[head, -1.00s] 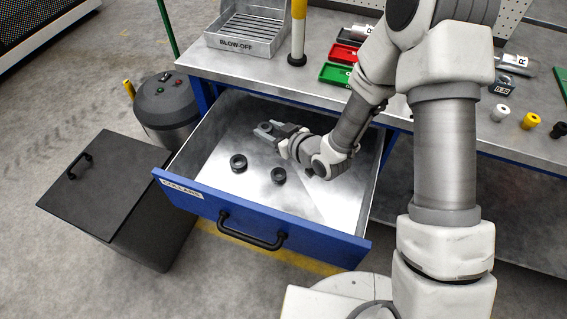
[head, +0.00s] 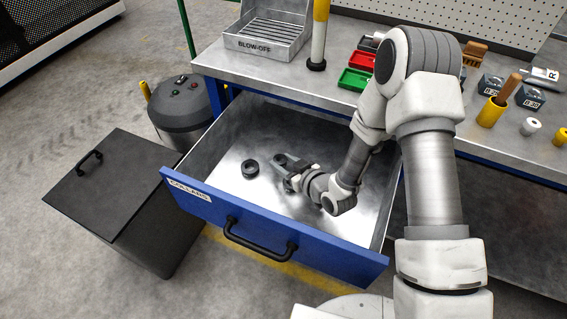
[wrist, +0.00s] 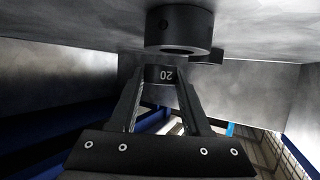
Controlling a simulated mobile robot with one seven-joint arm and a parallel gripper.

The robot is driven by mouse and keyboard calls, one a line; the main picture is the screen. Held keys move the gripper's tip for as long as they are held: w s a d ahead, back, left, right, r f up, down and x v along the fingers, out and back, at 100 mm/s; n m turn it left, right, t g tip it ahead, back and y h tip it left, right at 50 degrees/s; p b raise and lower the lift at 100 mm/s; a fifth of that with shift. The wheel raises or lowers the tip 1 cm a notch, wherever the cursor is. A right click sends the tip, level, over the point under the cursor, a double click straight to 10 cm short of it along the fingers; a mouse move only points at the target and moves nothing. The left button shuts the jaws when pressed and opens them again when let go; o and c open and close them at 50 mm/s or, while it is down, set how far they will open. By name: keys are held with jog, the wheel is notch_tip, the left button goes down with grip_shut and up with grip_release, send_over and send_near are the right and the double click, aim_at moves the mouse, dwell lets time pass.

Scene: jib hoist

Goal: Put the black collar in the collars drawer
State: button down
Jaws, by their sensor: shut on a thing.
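The collars drawer (head: 335,250), blue-fronted with a label and a black handle, stands open below the bench. My gripper (head: 281,159) is low inside it, pointing left. In the wrist view my gripper (wrist: 162,85) is shut on a dark collar (wrist: 164,73) marked 20, between its fingertips. A black collar (head: 250,168) lies on the drawer floor left of my gripper. In the wrist view another black collar (wrist: 180,28) looms close by, and a dark piece (wrist: 211,57) shows behind it. My gripper and wrist hide part of the floor in the head view.
The drawer walls surround my gripper; its floor is bare at the back left. The bench above holds a blow-off tray (head: 268,40), a yellow and white post (head: 319,35) and red and green trays (head: 357,78). A black bin (head: 115,190) stands left of the drawer.

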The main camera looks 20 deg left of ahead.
jog(key=shift+r, duration=0.1)
jog(key=shift+f+b, duration=0.4)
jog(key=shift+b, duration=0.05)
jog(key=shift+f+b, duration=0.25)
jog(key=shift+b, duration=0.1)
jog(key=shift+c, duration=1.8)
grip_release()
jog(key=shift+r, duration=0.15)
jog(key=shift+r+p, duration=0.55)
jog(key=shift+p, duration=0.25)
jog(key=p+v, duration=0.2)
jog(key=v, duration=1)
jog(key=shift+f, duration=0.1)
